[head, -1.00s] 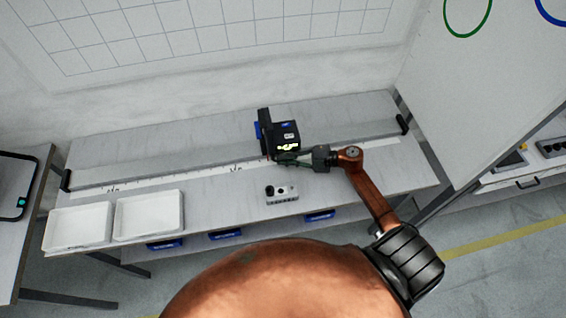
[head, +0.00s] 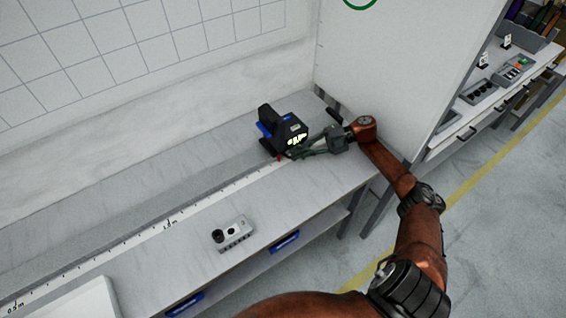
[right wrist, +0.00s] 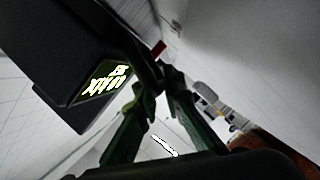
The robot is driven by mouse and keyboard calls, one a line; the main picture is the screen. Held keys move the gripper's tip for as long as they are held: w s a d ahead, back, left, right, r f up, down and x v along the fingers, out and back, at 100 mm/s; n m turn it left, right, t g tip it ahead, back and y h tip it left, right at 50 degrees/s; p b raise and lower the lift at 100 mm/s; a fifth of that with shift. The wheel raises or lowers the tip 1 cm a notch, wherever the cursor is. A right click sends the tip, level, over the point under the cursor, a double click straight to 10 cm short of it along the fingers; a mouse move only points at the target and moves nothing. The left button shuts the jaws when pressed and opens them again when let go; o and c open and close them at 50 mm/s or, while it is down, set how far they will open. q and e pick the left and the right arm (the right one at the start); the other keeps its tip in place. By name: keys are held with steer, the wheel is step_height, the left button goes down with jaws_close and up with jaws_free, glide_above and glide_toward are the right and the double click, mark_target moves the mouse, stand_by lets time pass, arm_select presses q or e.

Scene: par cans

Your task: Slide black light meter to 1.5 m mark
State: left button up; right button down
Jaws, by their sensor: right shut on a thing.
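The black light meter (head: 290,136) stands upright on the long rail with a white scale strip (head: 215,197), near the rail's right end. Its lit yellow-green display faces the front. A small red tip (head: 279,158) shows at its foot beside the scale. The 1.0 m label (head: 170,225) and 0.5 m label (head: 15,309) lie to the left; I cannot read a 1.5 m label. My right gripper (head: 291,155) is shut at the meter's lower front. In the right wrist view the meter (right wrist: 65,50) fills the upper left, beside the closed fingers (right wrist: 165,85). My left gripper is not in view.
A dark end stop (head: 334,115) sits right of the meter, with a short gap between. A grey box with black knobs (head: 233,234) stands on the bench in front of the rail. A white tray (head: 85,303) is at the lower left. A white partition (head: 410,70) rises beyond the bench's right end.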

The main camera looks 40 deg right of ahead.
mark_target(304, 131)
steer(key=shift+d, duration=1)
steer(key=c, duration=2)
jaws_free()
steer(key=shift+c, duration=0.2)
steer(key=r, duration=0.9)
steer(key=shift+a+r, duration=0.2)
steer(key=shift+r, duration=0.2)
steer(key=shift+d+r, duration=0.1)
steer(key=shift+d, duration=0.15)
steer(key=shift+a, duration=0.1)
steer(key=shift+c, duration=0.2)
